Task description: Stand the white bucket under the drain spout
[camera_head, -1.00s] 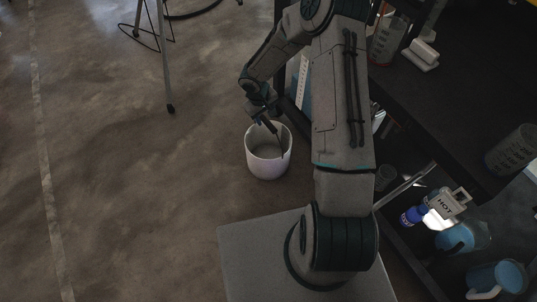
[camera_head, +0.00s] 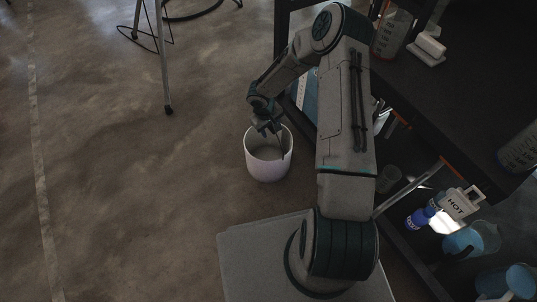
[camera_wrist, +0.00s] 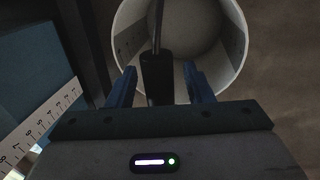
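The white bucket (camera_head: 268,168) stands upright on the floor, left of my arm in the head view. My gripper (camera_head: 268,133) is at its rim, pointing down. In the wrist view the bucket's round mouth (camera_wrist: 238,40) lies beyond my gripper (camera_wrist: 159,88), and its inside looks empty. The two blue fingers are apart. A dark grip (camera_wrist: 157,80) with a thin rod running over the bucket's mouth sits between them, with gaps on both sides; it looks like the bucket's handle. I cannot clearly make out the drain spout.
A dark bench (camera_head: 460,100) with shelves stands on the right. A stand leg (camera_head: 166,75) is at upper left. The floor on the left is clear. A ruler (camera_wrist: 40,125) shows in the wrist view.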

